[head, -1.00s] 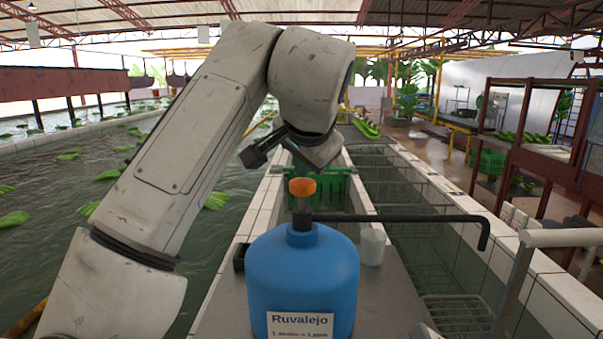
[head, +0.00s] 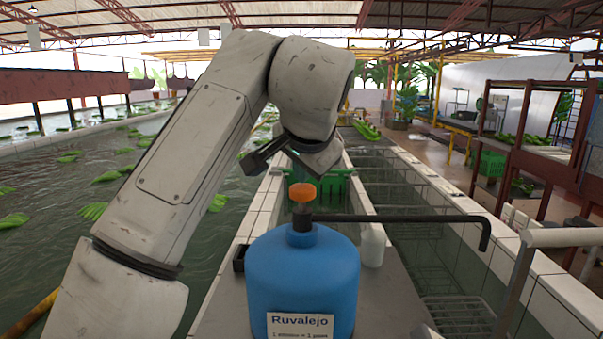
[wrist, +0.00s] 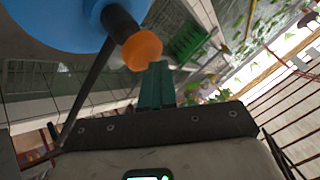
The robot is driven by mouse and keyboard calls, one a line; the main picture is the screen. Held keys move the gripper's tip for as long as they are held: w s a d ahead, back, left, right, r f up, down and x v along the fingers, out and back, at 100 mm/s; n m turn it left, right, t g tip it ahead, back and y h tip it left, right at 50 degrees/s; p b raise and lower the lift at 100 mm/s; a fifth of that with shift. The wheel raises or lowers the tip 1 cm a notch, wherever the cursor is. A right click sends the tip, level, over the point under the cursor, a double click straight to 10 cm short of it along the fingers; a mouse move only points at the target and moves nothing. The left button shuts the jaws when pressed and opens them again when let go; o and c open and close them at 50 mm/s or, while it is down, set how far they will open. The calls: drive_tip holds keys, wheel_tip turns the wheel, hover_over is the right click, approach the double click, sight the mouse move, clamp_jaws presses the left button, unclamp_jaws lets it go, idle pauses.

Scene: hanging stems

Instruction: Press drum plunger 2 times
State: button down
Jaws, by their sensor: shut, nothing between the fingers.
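The blue drum (head: 302,275), labelled Ruvalejo, stands upright on a grey surface in the lower middle of the head view. Its plunger has an orange cap (head: 303,193) on a dark stem above the drum's neck. A long black pipe (head: 410,218) runs right from the neck and bends down at its end. In the wrist view the orange cap (wrist: 142,50) is close to the teal fingertips of my gripper (wrist: 157,68). My gripper is shut and empty; whether it touches the cap is unclear. In the head view the fingers are mostly hidden by my wrist.
A white cup (head: 373,246) stands right behind the drum, and a small black box (head: 239,258) stands at its left. A green crate (head: 335,188) is behind.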

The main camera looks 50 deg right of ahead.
sight(304, 188)
drive_tip(key=shift+f, duration=0.15)
drive_tip(key=shift+r+p, duration=1.3)
drive_tip(key=shift+r, duration=0.1)
wheel_tip(304, 188, up, 6)
drive_tip(key=p, duration=0.5)
drive_tip(key=shift+p, duration=0.35)
idle(0.4)
